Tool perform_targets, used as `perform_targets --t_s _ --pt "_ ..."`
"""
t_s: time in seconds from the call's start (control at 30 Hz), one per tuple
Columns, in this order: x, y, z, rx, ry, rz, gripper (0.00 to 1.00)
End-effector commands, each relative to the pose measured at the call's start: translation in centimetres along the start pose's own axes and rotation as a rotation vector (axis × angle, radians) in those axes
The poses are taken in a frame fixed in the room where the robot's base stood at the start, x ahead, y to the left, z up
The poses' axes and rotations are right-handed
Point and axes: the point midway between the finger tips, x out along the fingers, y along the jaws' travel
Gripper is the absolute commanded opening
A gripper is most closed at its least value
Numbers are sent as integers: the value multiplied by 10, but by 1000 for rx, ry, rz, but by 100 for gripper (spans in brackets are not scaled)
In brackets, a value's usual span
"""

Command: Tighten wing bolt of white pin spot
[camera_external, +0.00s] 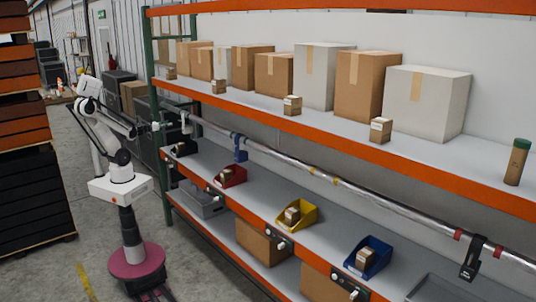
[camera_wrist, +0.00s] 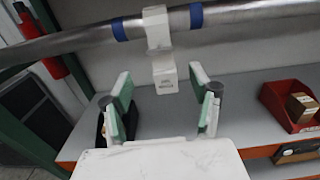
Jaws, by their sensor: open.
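The white pin spot (camera_external: 186,122) hangs by its clamp from the left end of the metal pipe (camera_external: 340,187). In the wrist view the white pin spot (camera_wrist: 161,48) is at the upper middle, between two blue bands on the pipe (camera_wrist: 80,42). Its lower block carries small dark print. I cannot make out its wing bolt. My gripper (camera_external: 153,127) is just left of the white pin spot in the external view. In the wrist view my gripper (camera_wrist: 163,98) is open, its two green-padded fingers apart with nothing between them, below and in front of the spot.
A blue pin spot (camera_external: 240,149) and a black one (camera_external: 473,258) hang farther along the pipe. Red (camera_external: 231,175), yellow (camera_external: 296,215) and blue (camera_external: 369,257) bins stand on the shelf below. A green rack post (camera_external: 150,60) is close to my arm. Boxes line the upper shelf.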

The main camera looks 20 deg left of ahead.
Motion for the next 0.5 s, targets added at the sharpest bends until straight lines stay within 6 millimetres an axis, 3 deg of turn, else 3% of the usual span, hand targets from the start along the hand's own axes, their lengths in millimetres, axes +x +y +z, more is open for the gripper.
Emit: perform_targets --t_s 0.5 --pt "56 0 0 1 0 -1 57"
